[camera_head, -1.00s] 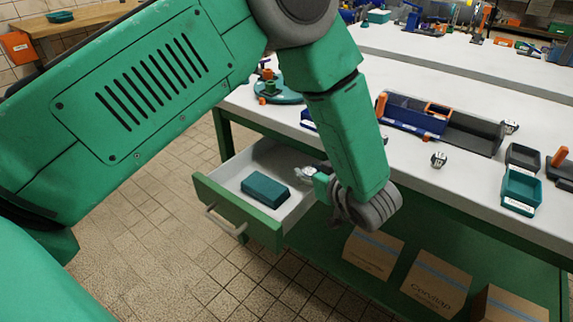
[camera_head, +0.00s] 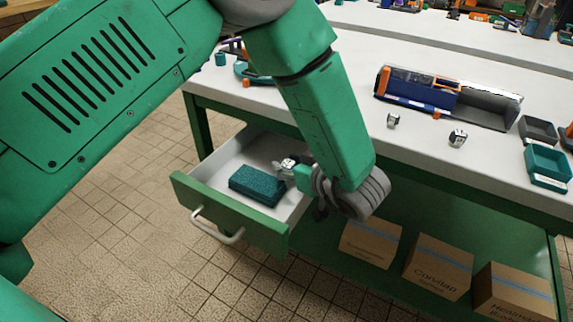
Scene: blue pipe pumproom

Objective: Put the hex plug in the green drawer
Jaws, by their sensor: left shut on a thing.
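The green drawer (camera_head: 235,220) is pulled out from under the white-topped bench, its white inside showing. My left gripper (camera_head: 287,170) is over the right part of the open drawer, partly hidden by its own wrist. It is shut on a small silver metal piece, the hex plug (camera_head: 288,163), which shows at the fingertips above the drawer floor. I cannot tell whether the plug touches the drawer. A dark teal block (camera_head: 257,185) lies in the drawer just left of the gripper. My right gripper is not in view.
On the bench top (camera_head: 350,125) are two small metal nuts (camera_head: 457,138), a blue and orange tool tray (camera_head: 440,98) and a teal bin (camera_head: 547,165). Cardboard boxes (camera_head: 437,268) stand on the shelf below. Tiled floor is clear in front of the drawer.

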